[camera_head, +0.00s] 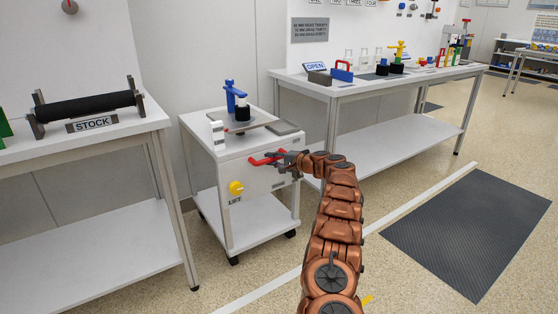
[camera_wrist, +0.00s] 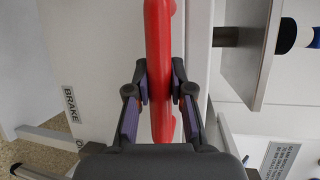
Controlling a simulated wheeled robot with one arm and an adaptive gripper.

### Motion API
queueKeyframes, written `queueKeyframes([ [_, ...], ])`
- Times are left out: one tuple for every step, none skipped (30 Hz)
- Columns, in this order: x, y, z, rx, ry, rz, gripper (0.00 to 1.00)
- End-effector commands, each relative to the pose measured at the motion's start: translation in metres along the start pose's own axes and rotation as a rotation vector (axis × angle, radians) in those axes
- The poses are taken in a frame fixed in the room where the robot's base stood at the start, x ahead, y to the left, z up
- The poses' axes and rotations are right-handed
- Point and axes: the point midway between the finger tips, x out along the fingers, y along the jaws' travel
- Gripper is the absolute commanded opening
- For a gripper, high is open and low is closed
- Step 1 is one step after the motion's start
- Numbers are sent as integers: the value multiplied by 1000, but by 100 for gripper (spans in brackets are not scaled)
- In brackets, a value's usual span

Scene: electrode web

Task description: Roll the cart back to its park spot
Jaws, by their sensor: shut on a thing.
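The white cart (camera_head: 225,172) stands on black casters between two white tables, close to the wall. Its red handle (camera_head: 265,159) is on the front face, above a yellow knob (camera_head: 236,188) marked LIFT. My gripper (camera_head: 284,157) is at the handle's right part. In the wrist view, the red handle (camera_wrist: 159,50) runs between the two fingers of my gripper (camera_wrist: 160,82), which are shut on it. A BRAKE label (camera_wrist: 70,104) shows on the cart's face there. No marked park spot can be made out for certain.
The left table (camera_head: 75,210) carries a black roll (camera_head: 88,106) marked STOCK. The right bench (camera_head: 400,90) holds glassware and coloured tools. A blue and black item (camera_head: 239,103) stands on the cart. A dark mat (camera_head: 470,232) and white floor line (camera_head: 420,201) lie right; the floor there is clear.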

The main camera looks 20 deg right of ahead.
Motion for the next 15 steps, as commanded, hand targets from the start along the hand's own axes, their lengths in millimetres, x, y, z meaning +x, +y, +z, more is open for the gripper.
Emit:
queueKeyframes([
  [0,0,-2,0,6,0,0],
  [1,0,-2,-1,6,-1,0],
  [2,-1,-1,-1,6,-1,0],
  [3,-1,-1,-1,5,-1,0],
  [3,-1,0,-1,5,-1,0],
  [4,-2,0,-1,5,-2,0],
  [4,-2,0,-1,5,-2,0],
  [4,-2,0,-1,5,-2,0],
  [4,-2,0,-2,5,-2,0],
  [4,-2,0,-2,5,-3,0],
  [5,-2,1,-2,5,-3,0],
  [5,-2,1,-2,5,-3,0],
  [5,-2,1,-2,5,-3,0],
  [5,-2,1,-2,5,-3,23],
  [5,-3,1,-3,5,-4,27],
])
